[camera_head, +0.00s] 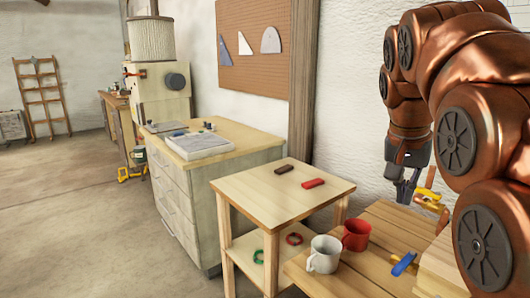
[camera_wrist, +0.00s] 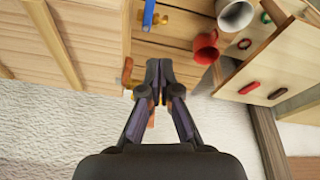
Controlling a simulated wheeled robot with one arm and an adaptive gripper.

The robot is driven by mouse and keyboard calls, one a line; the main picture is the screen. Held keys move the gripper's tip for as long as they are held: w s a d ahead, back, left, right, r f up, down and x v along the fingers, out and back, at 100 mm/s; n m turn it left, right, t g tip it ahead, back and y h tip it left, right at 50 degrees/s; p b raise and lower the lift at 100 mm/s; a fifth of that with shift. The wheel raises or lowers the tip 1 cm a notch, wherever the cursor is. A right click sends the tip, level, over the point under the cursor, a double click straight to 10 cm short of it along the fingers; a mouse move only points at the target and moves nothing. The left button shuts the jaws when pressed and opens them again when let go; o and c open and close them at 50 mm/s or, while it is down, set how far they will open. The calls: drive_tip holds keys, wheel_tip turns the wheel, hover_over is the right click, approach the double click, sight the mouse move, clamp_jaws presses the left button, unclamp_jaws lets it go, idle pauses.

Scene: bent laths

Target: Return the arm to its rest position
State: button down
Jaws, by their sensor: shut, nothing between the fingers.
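My gripper (camera_head: 404,188) hangs from my copper-coloured arm at the right of the head view, over the back part of the slatted wooden bench (camera_head: 345,283). In the wrist view my gripper (camera_wrist: 159,66) has its two fingertips together, with nothing seen between them. A yellow-orange clamp (camera_head: 430,195) is close beside the fingers in the head view; I cannot tell whether they touch. A blue clamp (camera_head: 402,264) lies on the bench nearer the front, and it also shows in the wrist view (camera_wrist: 148,14).
A white mug (camera_head: 323,254) and a red mug (camera_head: 356,235) stand on the bench. A small side table (camera_head: 250,187) holds a brown block (camera_head: 284,169) and a red block (camera_head: 313,183), with a green ring and a red ring on its lower shelf. A white wall is close behind my gripper.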

drive_tip(key=s+a+f+n+g+y, duration=0.15)
drive_tip(key=s+a+f+n, duration=0.25)
drive_tip(key=s+f, duration=0.95)
drive_tip(key=s+a+f+n+g+y, duration=0.1)
drive_tip(key=s+a+f+n+g, duration=0.25)
drive_tip(key=s+f, duration=1.05)
wheel_tip(320, 180, up, 14)
drive_tip(key=t+p, duration=0.1)
drive_tip(key=p, duration=1.1)
drive_tip(key=shift+a, duration=0.4)
